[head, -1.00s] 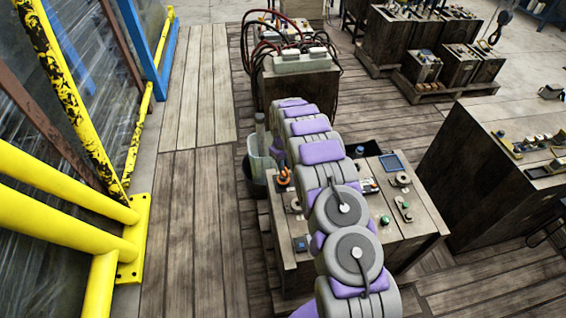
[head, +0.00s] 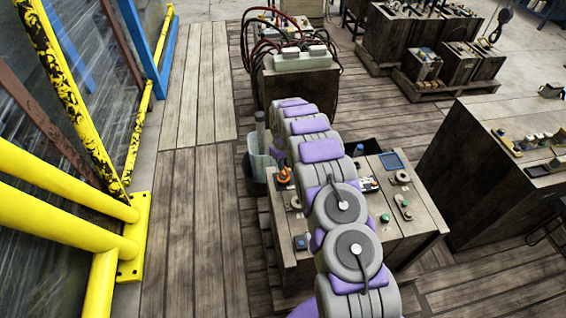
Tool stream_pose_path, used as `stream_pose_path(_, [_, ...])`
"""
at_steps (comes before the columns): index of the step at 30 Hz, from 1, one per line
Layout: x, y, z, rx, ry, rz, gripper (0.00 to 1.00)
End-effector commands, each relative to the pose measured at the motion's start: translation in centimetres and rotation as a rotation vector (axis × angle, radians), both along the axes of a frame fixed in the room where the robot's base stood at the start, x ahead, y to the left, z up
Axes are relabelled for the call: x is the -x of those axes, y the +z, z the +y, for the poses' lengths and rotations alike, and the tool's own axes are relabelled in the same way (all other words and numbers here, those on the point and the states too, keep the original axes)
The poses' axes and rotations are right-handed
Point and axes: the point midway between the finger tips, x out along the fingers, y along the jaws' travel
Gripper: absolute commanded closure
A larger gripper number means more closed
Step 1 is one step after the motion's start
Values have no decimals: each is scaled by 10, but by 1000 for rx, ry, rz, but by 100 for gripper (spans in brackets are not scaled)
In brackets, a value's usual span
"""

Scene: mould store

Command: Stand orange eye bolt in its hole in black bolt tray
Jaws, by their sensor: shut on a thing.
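My arm stretches from the bottom of the head view up over the middle of the wooden bench (head: 420,225). It hides much of the bench top. My gripper is not visible, and what it holds cannot be seen. A small orange piece on a dark base (head: 284,175) shows at the bench's left rim, just left of my arm. It may be the orange eye bolt, but it is too small to tell. I cannot make out the black bolt tray; my arm may cover it.
Yellow railings (head: 65,190) stand at the left. Plank floor (head: 190,230) between railing and bench is clear.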

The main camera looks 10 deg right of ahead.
Motion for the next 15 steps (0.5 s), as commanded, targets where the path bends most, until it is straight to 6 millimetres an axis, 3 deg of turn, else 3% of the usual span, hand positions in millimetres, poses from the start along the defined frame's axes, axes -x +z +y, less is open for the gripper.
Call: stream_pose_path(15, [0,-7,0,0,0,-1,100])
